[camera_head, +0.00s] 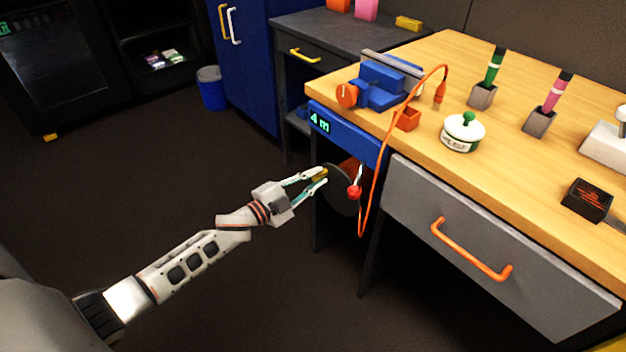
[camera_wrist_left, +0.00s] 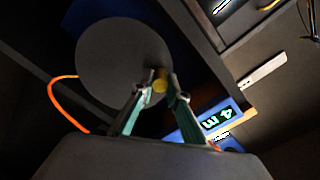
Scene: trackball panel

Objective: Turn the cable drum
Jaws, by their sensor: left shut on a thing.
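The cable drum (camera_head: 342,196) is a dark round disc under the blue panel (camera_head: 345,134), whose display reads "4 m". It fills the upper left of the left wrist view as a grey disc (camera_wrist_left: 110,60). A small yellow crank knob (camera_head: 322,174) sticks out from the drum near its rim, and it also shows in the left wrist view (camera_wrist_left: 159,85). My left gripper (camera_head: 319,180) is shut on this knob, with its fingertips (camera_wrist_left: 158,88) on either side of it. The far side of the drum is hidden. My right gripper is not in view.
An orange cable (camera_head: 376,175) hangs in a loop from the wooden desktop (camera_head: 440,70). A grey drawer (camera_head: 490,235) with an orange handle is to the right.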

